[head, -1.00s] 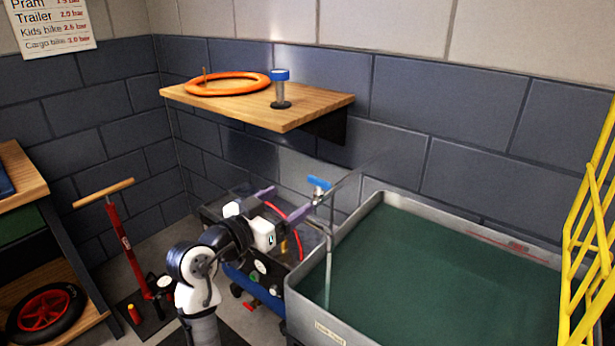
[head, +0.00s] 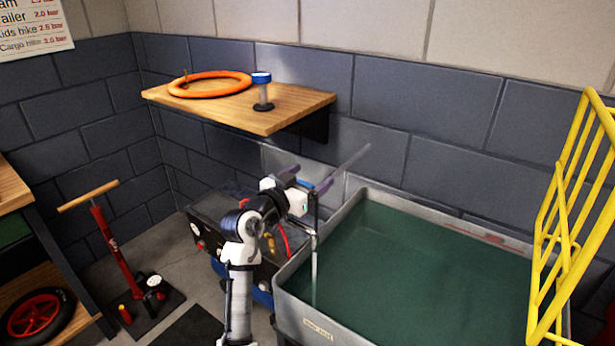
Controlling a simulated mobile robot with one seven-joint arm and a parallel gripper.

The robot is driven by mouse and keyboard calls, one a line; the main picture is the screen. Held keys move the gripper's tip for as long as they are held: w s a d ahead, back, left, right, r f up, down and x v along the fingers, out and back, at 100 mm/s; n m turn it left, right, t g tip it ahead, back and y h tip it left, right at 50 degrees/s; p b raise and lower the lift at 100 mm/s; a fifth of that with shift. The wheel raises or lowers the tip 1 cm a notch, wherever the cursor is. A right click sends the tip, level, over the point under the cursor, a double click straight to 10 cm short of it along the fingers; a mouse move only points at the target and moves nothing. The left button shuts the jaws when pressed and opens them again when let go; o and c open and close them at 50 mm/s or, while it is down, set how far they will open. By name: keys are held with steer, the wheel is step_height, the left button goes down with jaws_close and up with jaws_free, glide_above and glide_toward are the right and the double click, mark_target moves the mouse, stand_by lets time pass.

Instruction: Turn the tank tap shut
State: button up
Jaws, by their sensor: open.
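The grey tank (head: 290,305) holds dark green water and stands at the right. A thin grey spout (head: 314,250) runs down inside the tank's left wall; I cannot tell whether water is flowing. My gripper (head: 325,165) is open, with one finger on each side of the handle in the picture. I cannot tell whether either finger touches it.
A wooden shelf (head: 225,112) with an orange ring (head: 210,84) and a blue-topped cylinder (head: 262,92) sits on the wall above. A dark machine with a red hose (head: 285,240) stands behind my arm. A yellow rack (head: 575,220) is at right, a red floor pump (head: 118,255) at left.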

steer(key=c, duration=1)
steer(key=shift+f, duration=0.1)
